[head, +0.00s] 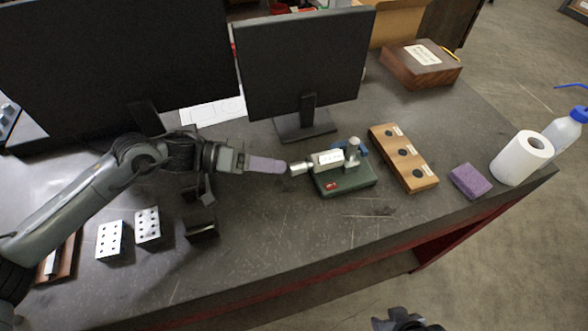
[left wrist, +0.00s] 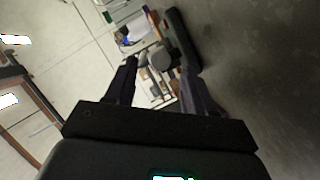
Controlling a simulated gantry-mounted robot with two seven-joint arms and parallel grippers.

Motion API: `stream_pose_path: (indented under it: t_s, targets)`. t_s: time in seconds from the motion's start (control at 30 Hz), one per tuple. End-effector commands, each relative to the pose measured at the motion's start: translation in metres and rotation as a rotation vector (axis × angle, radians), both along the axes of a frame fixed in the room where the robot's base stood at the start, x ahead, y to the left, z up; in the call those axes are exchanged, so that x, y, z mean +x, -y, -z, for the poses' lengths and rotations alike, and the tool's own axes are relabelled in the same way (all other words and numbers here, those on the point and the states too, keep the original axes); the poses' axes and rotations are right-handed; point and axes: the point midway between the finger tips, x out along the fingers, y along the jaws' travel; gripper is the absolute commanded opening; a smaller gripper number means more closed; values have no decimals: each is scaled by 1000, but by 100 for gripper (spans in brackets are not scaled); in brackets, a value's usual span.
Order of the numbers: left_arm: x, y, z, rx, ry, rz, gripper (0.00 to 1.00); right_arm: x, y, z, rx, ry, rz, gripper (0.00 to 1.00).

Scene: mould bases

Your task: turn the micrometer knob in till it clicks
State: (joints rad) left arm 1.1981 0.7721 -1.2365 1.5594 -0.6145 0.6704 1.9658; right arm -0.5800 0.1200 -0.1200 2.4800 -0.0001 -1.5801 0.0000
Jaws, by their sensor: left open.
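The micrometer (head: 328,160) is a silvery instrument with a white label, held in a stand on a dark green base (head: 347,183). Its knob (head: 300,168) points left, toward my left gripper (head: 281,167). In the left wrist view the round grey knob (left wrist: 160,60) shows between the two fingers of my left gripper (left wrist: 160,65), which are apart. In the head view the fingertips end close to the knob's end; I cannot tell whether they overlap it. Part of my right gripper (head: 405,321) shows at the bottom edge, away from the bench; its jaws are unclear.
A wooden block with dark round inserts (head: 404,158), a purple sponge (head: 470,181) and a paper roll (head: 522,158) stand to the right. A monitor (head: 305,65) rises behind the micrometer. Perforated plates (head: 148,225) lie at left. The bench in front of the micrometer is clear.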

Motion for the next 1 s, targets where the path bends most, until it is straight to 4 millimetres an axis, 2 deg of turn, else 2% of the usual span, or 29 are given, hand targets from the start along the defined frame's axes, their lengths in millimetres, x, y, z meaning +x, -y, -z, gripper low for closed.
stream_pose_path:
  t_s: [0.1,0.3,0.5,0.77,0.87,1.0]
  targets:
    - [0,20,5,0,1,3,54,0,0,5,0,0,0,48]
    - [1,42,10,-1,2,1,54,0,0,8,0,-1,0,48]
    - [1,51,12,0,1,-1,54,0,0,9,0,-1,-1,48]
    - [1,51,12,0,1,-1,54,0,0,9,0,-1,-1,48]
    - [1,51,12,0,1,-1,41,0,0,9,0,-1,-1,48]
    - [1,51,12,0,1,-1,20,0,0,9,0,-1,-1,48]
